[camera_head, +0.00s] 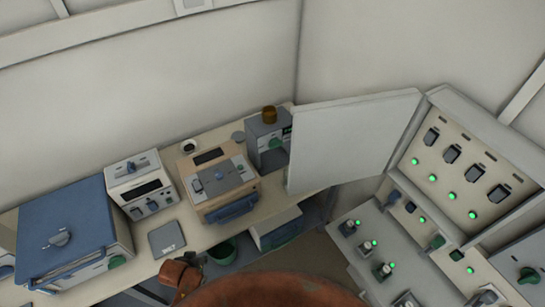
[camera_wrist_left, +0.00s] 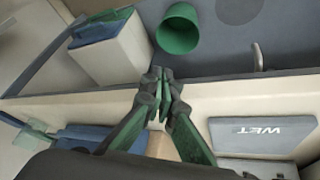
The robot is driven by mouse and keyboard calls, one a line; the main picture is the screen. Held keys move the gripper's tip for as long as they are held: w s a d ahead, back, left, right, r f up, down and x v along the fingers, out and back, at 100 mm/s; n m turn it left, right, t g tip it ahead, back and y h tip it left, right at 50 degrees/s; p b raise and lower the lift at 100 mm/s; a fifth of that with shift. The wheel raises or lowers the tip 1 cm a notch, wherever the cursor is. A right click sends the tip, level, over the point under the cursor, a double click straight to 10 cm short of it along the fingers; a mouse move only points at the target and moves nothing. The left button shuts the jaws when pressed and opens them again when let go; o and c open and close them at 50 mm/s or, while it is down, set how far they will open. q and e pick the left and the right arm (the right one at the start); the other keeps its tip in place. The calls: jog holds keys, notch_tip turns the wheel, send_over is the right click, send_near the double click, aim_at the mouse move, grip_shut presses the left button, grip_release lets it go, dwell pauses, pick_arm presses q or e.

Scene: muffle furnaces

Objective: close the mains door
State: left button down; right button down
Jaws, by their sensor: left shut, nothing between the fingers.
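The mains door (camera_head: 352,142) is a flat white panel in the head view. It stands wide open, swung out to the left from the mains cabinet (camera_head: 470,150), which has several switches and lit green lamps. My left gripper (camera_head: 198,260) is low in the head view, near the bench's front edge, well left of the door and apart from it. In the left wrist view its green-and-black fingers (camera_wrist_left: 165,85) are together and empty. The door does not show in the left wrist view. My right gripper is not in view.
The bench (camera_head: 190,244) carries a blue furnace (camera_head: 65,235), a white control unit (camera_head: 140,185), a beige device (camera_head: 215,180) and a grey unit (camera_head: 268,140) near the door. A green bucket (camera_wrist_left: 180,28) and a white box (camera_wrist_left: 108,55) sit below. A sloped panel (camera_head: 375,250) stands at right.

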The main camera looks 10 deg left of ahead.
pick_arm(q)
jog(key=w+d+r+n+t+h, duration=0.1)
jog(key=w+d+r+t+h, duration=0.1)
jog(key=w+d+r, duration=0.4)
jog(key=w+d+r+n+t+h, duration=0.1)
jog(key=w+d+r+t+h, duration=0.15)
jog(key=w+r, duration=0.65)
jog(key=w+d+r+n+t+h+p, duration=0.1)
jog(key=w+d+r+n+h, duration=0.2)
jog(key=r, duration=0.5)
jog(key=d+r+h, duration=0.3)
jog(key=d+r, duration=0.1)
jog(key=r, duration=0.5)
jog(key=w+d+r+n+t+h+p, duration=0.1)
jog(key=w+d+r+n+h, duration=0.2)
jog(key=r, duration=0.5)
jog(key=w+d+p, duration=0.1)
jog(key=d+p, duration=0.3)
jog(key=d, duration=0.6)
jog(key=shift+w+d+r+m, duration=0.15)
jog(key=shift+w+r+m, duration=0.1)
jog(key=shift+m, duration=0.05)
jog(key=shift+s, duration=0.1)
